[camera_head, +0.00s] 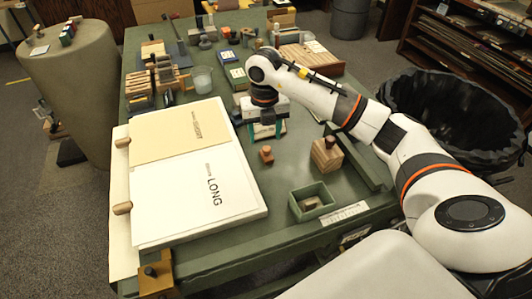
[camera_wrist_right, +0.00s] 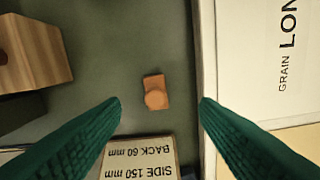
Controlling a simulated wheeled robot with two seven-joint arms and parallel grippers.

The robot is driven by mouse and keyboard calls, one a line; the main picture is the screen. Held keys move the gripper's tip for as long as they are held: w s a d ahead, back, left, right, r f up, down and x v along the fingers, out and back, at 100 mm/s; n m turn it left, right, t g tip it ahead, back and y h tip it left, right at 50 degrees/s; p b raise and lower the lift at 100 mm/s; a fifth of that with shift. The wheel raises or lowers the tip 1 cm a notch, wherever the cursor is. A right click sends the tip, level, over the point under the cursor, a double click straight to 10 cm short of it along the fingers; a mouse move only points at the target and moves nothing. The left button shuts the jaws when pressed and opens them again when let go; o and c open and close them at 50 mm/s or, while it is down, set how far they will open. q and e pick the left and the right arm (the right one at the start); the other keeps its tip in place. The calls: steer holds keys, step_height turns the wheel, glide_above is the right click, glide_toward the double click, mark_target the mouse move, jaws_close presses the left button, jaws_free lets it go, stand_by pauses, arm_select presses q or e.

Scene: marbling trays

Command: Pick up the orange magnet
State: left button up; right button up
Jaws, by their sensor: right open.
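The orange magnet (camera_head: 266,155) is a small block with a round knob, standing on the green table (camera_head: 235,262) between the white board and a wooden block. In the right wrist view the magnet (camera_wrist_right: 155,92) lies ahead of and between the two green fingers, clear of both. My right gripper (camera_head: 265,130) hangs over the table just behind the magnet in the head view. In the wrist view my right gripper (camera_wrist_right: 160,103) is open with nothing between its fingers. My left gripper is not in view.
A white board (camera_head: 240,196) marked LONG lies left of the magnet. A wooden block with a knob (camera_head: 326,155) stands to its right, and a green box (camera_head: 294,210) in front. A labelled block (camera_wrist_right: 142,155) lies near the fingers. Bare table surrounds the magnet.

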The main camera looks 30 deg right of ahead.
mark_target(267, 148)
step_height(267, 148, down, 3)
steer(key=shift+r, duration=0.2)
steer(key=f, duration=0.3)
steer(key=d+f+p, duration=0.1)
steer(key=f, duration=0.1)
steer(key=shift+w, duration=0.25)
steer(key=c, duration=1.2)
